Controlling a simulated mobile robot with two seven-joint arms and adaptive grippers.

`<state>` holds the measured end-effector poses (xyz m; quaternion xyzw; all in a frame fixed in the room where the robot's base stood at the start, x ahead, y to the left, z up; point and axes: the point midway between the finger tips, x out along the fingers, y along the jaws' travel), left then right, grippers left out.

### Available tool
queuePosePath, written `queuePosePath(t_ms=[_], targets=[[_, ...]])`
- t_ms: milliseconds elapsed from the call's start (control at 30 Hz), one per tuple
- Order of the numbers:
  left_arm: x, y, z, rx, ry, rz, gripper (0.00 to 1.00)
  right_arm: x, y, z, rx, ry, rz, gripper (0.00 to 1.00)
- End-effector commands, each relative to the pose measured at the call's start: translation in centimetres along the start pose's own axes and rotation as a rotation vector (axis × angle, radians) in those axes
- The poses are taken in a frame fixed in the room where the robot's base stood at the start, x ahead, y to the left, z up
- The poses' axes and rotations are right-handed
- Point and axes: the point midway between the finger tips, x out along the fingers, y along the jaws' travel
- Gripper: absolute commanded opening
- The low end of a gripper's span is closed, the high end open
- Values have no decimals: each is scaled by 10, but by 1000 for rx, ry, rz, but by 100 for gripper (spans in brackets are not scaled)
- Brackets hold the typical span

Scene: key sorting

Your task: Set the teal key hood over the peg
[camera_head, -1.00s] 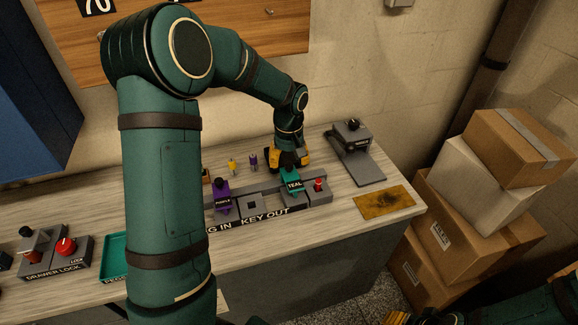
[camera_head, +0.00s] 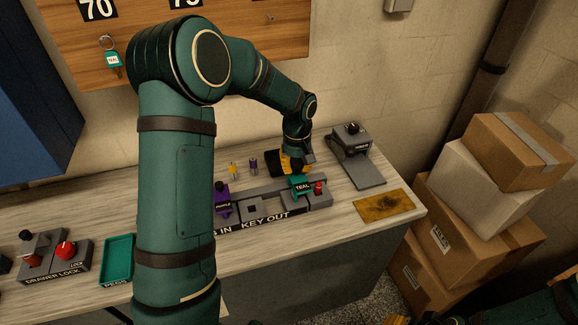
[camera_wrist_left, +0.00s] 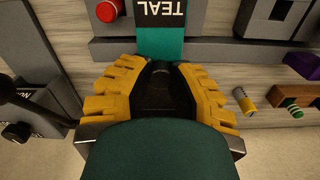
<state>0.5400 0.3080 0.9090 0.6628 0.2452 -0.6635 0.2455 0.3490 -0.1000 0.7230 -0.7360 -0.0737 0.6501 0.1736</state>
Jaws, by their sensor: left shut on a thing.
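The teal key hood (camera_head: 302,186), marked TEAL, is over the right part of the grey KEY OUT fixture, just left of the red button (camera_head: 319,188). My left gripper (camera_head: 291,168) is shut on the hood from the back. In the left wrist view, the yellow-padded fingers (camera_wrist_left: 158,75) close around a dark part behind the teal hood (camera_wrist_left: 160,38). No peg shows under the hood, and I cannot tell whether it is seated or held just above. Only a yellow edge of my right gripper (camera_head: 397,321) shows at the bottom.
A purple hood (camera_head: 222,203) and an open square socket (camera_head: 252,208) are to the left. A grey device (camera_head: 352,142) is at the right. Cardboard boxes (camera_head: 515,150) stack beyond the bench.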

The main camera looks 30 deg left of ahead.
Motion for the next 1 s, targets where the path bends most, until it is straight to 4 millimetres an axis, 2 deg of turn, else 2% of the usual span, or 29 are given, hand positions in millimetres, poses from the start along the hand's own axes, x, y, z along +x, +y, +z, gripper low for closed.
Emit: queuePosePath(t_ms=[33,200,333,600,633,700,1000], targets=[[-2,14,-2,5,2,2,0,-4,-2,0,0,-1,0,47],[-2,43,-7,4,3,2,0,-10,-4,1,1,-4,0,47],[-1,51,-8,1,3,2,0,-11,-4,1,1,-6,0,47],[-1,54,-8,3,5,6,0,-11,-4,1,1,-6,0,47],[-1,54,-8,4,5,6,29,-11,-4,1,1,-6,0,47],[-1,54,-8,4,5,6,54,-11,-4,1,1,-6,0,47],[-1,52,-8,3,3,3,55,-11,-4,1,1,-5,0,47]])
